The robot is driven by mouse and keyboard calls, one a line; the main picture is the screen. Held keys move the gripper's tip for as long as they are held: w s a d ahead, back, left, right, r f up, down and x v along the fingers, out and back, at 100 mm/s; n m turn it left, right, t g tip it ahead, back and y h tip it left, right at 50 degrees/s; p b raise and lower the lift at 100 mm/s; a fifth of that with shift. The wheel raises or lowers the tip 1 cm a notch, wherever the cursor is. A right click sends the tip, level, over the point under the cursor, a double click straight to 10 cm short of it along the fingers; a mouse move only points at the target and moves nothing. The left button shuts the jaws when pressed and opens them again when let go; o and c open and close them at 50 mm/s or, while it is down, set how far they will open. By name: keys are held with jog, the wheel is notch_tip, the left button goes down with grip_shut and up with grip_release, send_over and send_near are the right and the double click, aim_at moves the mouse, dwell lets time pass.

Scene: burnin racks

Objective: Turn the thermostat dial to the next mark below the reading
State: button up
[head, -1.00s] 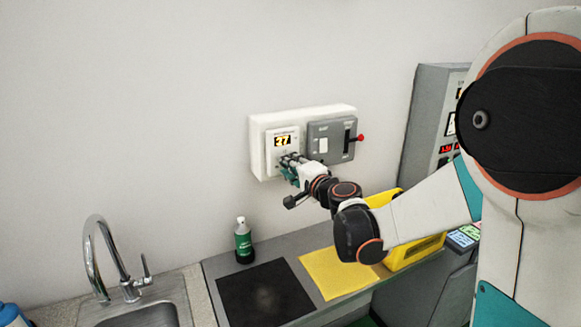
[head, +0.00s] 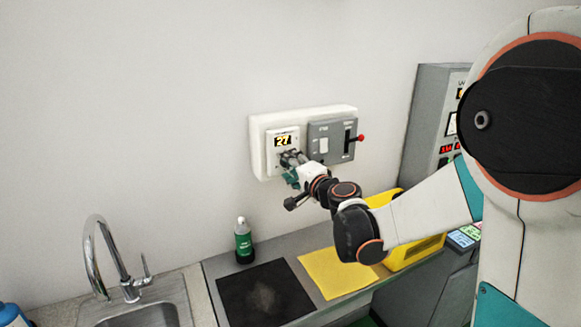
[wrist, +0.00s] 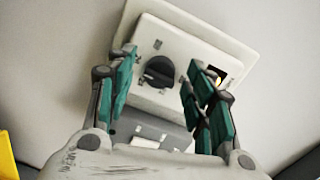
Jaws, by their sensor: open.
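The thermostat (head: 270,140) is a white unit on a white wall plate, with a lit display (head: 283,140) that seems to read 27. Its black round dial (wrist: 159,72) shows in the wrist view, with small marks around it on the white face. In the head view the dial is hidden behind my gripper (head: 292,168). In the wrist view my gripper (wrist: 160,80) is open, its teal-padded fingers standing on either side of the dial with gaps. I see no clear contact with the dial.
A grey switch panel (head: 331,141) with a red-tipped lever (head: 360,138) sits right of the thermostat. Below are a green bottle (head: 243,242), a black mat (head: 264,294), a yellow mat (head: 338,273), a yellow bin (head: 414,250) and a sink (head: 142,313).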

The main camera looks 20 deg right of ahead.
jog(key=f+v, duration=0.1)
jog(key=v, duration=1.1)
jog(key=shift+r, duration=0.5)
jog(key=shift+s+a, duration=0.1)
jog(key=s+a+f+n+g+y+b, duration=0.1)
jog(key=s+a+f+n+g+b, duration=0.2)
jog(key=s+a+n, duration=0.5)
jog(key=s+d+f+n+g+h, duration=0.1)
jog(key=s+f+g, duration=0.1)
jog(key=s, duration=0.3)
jog(key=s+d+f+n+g+h, duration=0.2)
jog(key=s+f, duration=0.2)
jog(key=s, duration=0.2)
jog(key=s+d+f+n+g+h+b, duration=0.1)
jog(key=s+d+f+n+g+h, duration=0.1)
jog(key=s+f, duration=0.2)
jog(key=shift+s+g, duration=0.3)
jog(key=shift+s, duration=0.9)
